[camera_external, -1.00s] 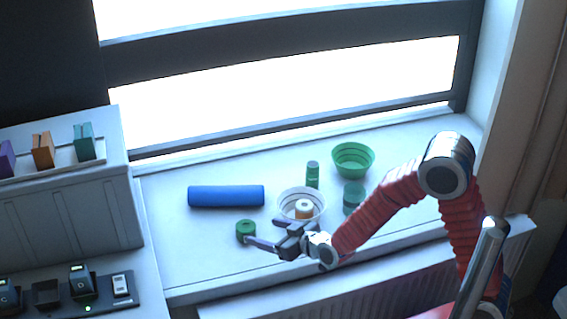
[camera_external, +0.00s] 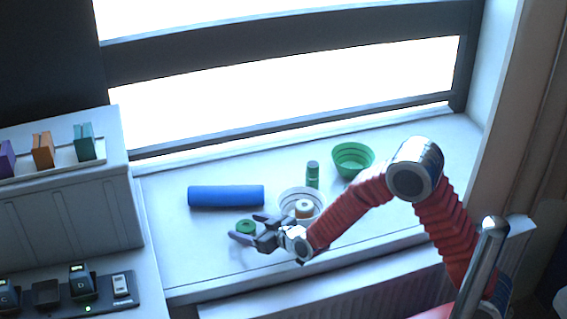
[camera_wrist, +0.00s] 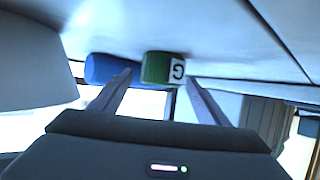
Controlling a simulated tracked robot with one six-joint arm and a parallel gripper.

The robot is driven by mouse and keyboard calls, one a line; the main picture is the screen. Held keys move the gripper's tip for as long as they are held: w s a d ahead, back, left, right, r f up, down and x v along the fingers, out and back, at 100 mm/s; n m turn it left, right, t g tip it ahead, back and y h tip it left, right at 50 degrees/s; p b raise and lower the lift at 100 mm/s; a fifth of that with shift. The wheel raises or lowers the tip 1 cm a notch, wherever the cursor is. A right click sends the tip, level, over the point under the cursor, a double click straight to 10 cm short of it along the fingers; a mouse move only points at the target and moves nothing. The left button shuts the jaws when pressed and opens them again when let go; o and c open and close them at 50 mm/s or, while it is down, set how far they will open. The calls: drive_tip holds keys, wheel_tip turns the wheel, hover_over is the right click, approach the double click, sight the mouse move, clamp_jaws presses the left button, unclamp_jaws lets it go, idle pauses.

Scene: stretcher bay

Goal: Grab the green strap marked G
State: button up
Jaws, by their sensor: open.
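The green strap (camera_external: 246,227) is a small rolled coil on the white sill, in front of the blue roll. In the wrist view the strap (camera_wrist: 157,68) shows a white label with a black G, and it lies ahead of the fingertips, between their lines. My gripper (camera_external: 247,226) is open and empty, with its fingers pointing left toward the strap. In the external view one finger is near the strap's right side and the other is in front of it. The wrist view also shows my gripper (camera_wrist: 160,76) with both fingers spread. I cannot tell whether either touches the strap.
A blue roll (camera_external: 226,196) lies behind the strap. The sill's left front is clear.

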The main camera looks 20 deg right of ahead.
sight(238, 224)
drive_tip(key=shift+x, duration=2.55)
drive_tip(key=shift+c, duration=0.2)
drive_tip(key=c, duration=1.1)
